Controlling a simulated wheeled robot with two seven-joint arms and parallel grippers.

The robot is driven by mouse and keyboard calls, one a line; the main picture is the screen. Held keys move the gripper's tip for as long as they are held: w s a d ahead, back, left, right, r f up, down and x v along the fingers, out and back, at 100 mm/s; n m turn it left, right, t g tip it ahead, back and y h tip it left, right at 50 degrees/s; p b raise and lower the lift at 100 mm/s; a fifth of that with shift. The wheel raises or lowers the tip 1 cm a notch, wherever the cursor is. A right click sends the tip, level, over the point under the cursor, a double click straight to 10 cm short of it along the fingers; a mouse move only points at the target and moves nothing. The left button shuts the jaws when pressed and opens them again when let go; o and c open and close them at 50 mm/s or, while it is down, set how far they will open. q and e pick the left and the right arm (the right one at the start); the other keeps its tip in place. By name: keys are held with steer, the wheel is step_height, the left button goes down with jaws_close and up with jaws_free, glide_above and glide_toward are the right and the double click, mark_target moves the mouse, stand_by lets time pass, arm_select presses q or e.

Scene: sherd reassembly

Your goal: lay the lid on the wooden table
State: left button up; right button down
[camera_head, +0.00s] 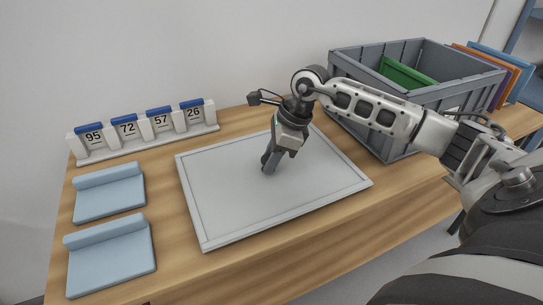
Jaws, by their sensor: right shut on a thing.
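The lid (225,195) looks like a wide, light grey flat panel with a raised border. It is level over the middle of the wooden table (290,262); I cannot tell whether it rests flat on the wood or sits just above it. My right gripper (269,165) points down at the middle of the panel and is shut. The part between its fingers is hidden, but it appears to be the lid's grip. My left gripper is not in view.
An open grey crate (405,150) with a green piece (405,74) inside stands at the right, close to the lid. Numbered blocks on a white rack (150,143) stand at the back left. Two pale blue rests (110,262) lie at the left. Coloured boards (515,75) stand behind the crate.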

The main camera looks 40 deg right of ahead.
steer(key=shift+r, duration=0.1)
steer(key=c, duration=1.1)
jaws_free()
steer(key=shift+f, duration=0.2)
steer(key=shift+o, duration=0.2)
steer(key=shift+r, duration=0.3)
steer(key=v, duration=1.1)
steer(key=shift+d+r+p, duration=0.15)
steer(key=shift+r+p, duration=0.15)
steer(key=shift+r, duration=0.05)
steer(key=shift+s+f, duration=0.1)
steer(key=shift+s, duration=0.1)
